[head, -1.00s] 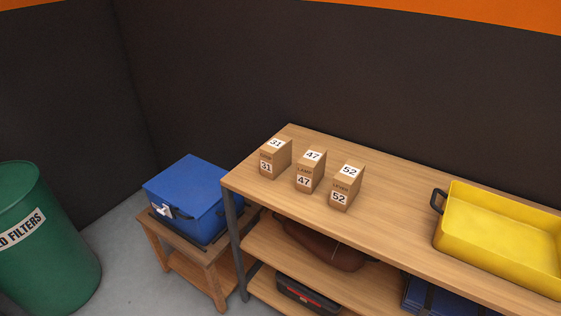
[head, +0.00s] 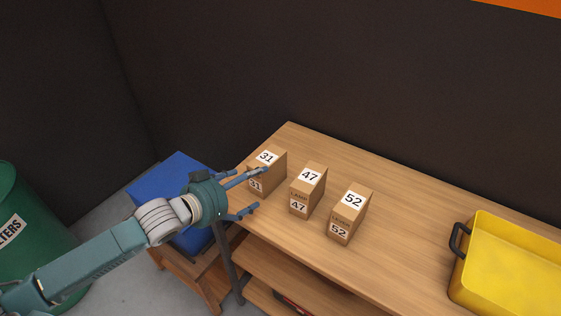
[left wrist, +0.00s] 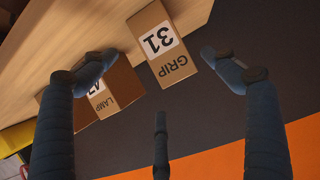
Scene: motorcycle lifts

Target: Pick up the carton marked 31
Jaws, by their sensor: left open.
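The carton marked 31 (head: 267,158) is a small brown box with white number labels, standing upright at the left end of the wooden bench. In the left wrist view this carton (left wrist: 166,48) shows the printed word GRIP and lies ahead of and between the spread fingers. My left gripper (head: 257,189) is open and empty at the bench's left front edge. One finger overlaps the carton's front in the head view; I cannot tell whether it touches. It also shows in the left wrist view (left wrist: 160,62). My right gripper is not in view.
The carton marked 47 (head: 309,190) stands close to the right, with the carton marked 52 (head: 349,214) beyond it. A yellow tray (head: 512,262) sits farther right on the bench (head: 400,221). A blue box (head: 160,190) is below left. The dark wall is behind.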

